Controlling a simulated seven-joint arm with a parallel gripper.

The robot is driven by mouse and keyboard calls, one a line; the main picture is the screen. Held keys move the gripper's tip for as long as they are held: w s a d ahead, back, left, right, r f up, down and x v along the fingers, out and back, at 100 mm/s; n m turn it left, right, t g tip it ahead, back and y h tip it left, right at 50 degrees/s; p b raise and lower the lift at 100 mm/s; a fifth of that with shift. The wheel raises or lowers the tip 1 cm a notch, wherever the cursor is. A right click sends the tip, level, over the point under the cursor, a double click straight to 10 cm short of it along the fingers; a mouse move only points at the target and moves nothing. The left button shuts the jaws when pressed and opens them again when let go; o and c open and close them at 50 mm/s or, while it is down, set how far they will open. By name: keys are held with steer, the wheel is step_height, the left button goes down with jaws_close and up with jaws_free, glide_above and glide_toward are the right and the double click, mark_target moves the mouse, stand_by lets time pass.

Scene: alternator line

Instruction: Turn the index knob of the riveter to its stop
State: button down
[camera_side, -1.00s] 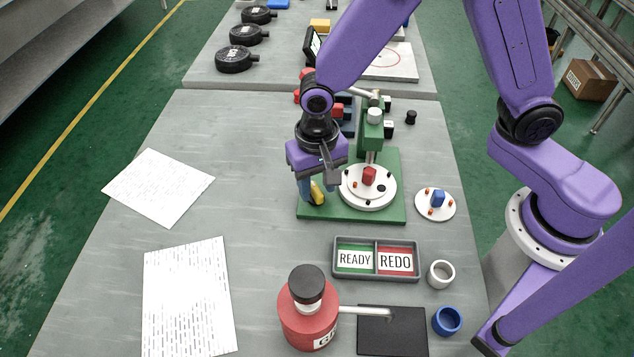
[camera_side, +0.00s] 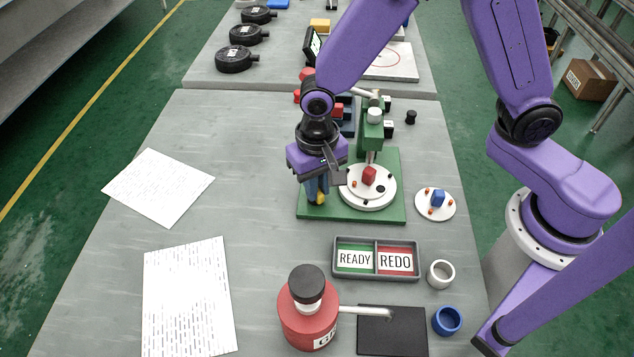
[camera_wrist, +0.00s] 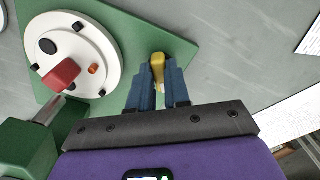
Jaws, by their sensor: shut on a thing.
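The riveter has a green base (camera_side: 386,213), a green column (camera_side: 372,135) and a white round plate (camera_side: 382,196) carrying a red block (camera_side: 369,175). The yellow index knob (camera_side: 320,198) is at the base's left corner, partly hidden by my gripper in the side view. My gripper (camera_side: 317,193) points down over that corner. In the wrist view, the blue fingers of my gripper (camera_wrist: 158,88) are shut on the yellow knob (camera_wrist: 157,66), one on each side. The white plate (camera_wrist: 92,38) and red block (camera_wrist: 61,74) lie beside it, apart from the fingers.
A white disc (camera_side: 423,211) with a blue block stands right of the riveter. A READY/REDO tray (camera_side: 376,274), a red bottle (camera_side: 309,325) and a black pad (camera_side: 392,335) are nearer the front. Paper sheets (camera_side: 158,187) lie left; table between is clear.

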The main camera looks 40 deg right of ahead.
steer(key=n, duration=0.6)
steer(key=shift+d+n, duration=0.15)
steer(key=shift+n, duration=0.25)
steer(key=n, duration=0.3)
steer(key=shift+w+n, duration=0.1)
steer(key=shift+n, duration=0.2)
steer(key=n, duration=0.3)
steer(key=shift+w+d+n, duration=0.1)
steer(key=shift+n, duration=0.2)
steer(key=n, duration=0.4)
steer(key=shift+w+n, duration=0.1)
steer(key=shift+n, duration=2.4)
steer(key=c, duration=1.1)
jaws_free()
step_height(320, 180, up, 18)
steer(key=shift+f, duration=0.25)
